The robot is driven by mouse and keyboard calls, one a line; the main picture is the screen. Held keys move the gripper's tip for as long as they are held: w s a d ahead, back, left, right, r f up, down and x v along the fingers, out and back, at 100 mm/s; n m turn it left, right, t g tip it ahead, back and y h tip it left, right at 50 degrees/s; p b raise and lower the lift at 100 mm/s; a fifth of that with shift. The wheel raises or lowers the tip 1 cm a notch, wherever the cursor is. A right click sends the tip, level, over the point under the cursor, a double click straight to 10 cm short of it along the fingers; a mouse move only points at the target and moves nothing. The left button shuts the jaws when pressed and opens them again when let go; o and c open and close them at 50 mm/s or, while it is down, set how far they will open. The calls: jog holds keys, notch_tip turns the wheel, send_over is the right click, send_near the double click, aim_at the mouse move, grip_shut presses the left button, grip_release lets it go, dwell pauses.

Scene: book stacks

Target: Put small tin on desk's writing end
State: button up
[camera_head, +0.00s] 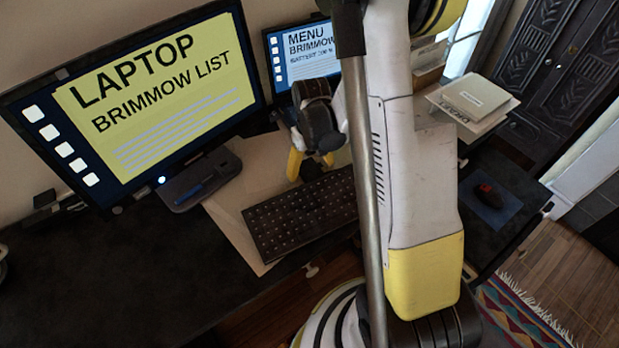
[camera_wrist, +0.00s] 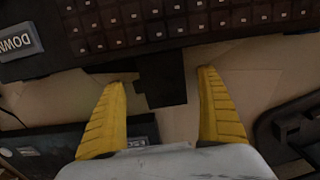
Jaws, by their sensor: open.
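I cannot pick out the small tin for certain in either view. The dark desk (camera_head: 140,275) runs across the head view; which end is the writing end is not marked. My gripper (camera_head: 312,165) hangs over the desk behind the keyboard, its yellow fingers pointing down. In the wrist view my gripper (camera_wrist: 160,82) has its fingers wide apart with nothing held. A dark, flat, block-like piece (camera_wrist: 165,85) shows between the fingertips, next to the keyboard's edge; I cannot tell what it is. My arm hides part of the desk.
A keyboard (camera_head: 300,210) lies on pale sheets (camera_head: 235,218). A large monitor (camera_head: 150,90) and a smaller screen (camera_head: 305,55) stand behind. A red-and-black mouse (camera_head: 487,195) sits on a blue pad at right. The desk's front left is clear.

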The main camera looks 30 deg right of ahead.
jog(key=shift+f, duration=0.2)
jog(key=shift+c, duration=0.2)
jog(key=c, duration=1.5)
jog(key=shift+c, duration=0.6)
jog(key=shift+r, duration=0.1)
